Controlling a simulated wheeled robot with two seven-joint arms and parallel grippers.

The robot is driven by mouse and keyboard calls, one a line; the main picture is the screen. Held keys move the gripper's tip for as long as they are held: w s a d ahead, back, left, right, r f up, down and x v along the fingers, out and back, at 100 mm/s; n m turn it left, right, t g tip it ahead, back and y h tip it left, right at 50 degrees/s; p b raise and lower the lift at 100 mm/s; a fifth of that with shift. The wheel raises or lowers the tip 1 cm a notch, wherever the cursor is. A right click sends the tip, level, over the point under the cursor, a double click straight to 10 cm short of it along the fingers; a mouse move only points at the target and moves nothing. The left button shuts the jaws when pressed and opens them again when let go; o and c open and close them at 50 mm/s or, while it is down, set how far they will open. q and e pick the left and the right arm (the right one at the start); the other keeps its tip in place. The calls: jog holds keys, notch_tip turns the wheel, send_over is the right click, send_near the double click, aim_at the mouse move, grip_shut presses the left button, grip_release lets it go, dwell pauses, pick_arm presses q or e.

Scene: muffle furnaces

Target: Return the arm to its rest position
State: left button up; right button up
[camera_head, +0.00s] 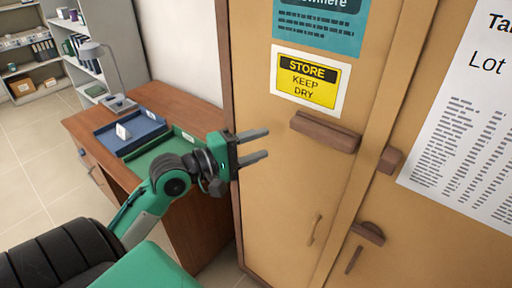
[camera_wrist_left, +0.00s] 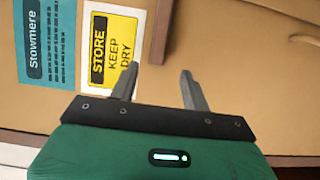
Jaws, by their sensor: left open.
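My left gripper (camera_head: 262,145) is raised in front of the tan cabinet (camera_head: 285,200), with its two fingers apart and nothing between them. It points to the right in the head view. In the left wrist view the open fingers (camera_wrist_left: 160,88) point toward the cabinet front, near the yellow "STORE KEEP DRY" sign (camera_wrist_left: 110,45). The same sign shows in the head view (camera_head: 308,82), above and right of the fingers. I cannot tell whether the fingertips touch the cabinet. My green and black left arm reaches in from the lower left. My right gripper is not in view.
A wooden desk (camera_head: 185,100) stands left of the cabinet, with a blue tray (camera_head: 112,143), a green tray (camera_head: 142,165) and a grey lamp (camera_head: 118,75). The cabinet has a protruding brown handle (camera_head: 325,132). Shelves (camera_head: 35,50) stand at the far left, with open floor before them.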

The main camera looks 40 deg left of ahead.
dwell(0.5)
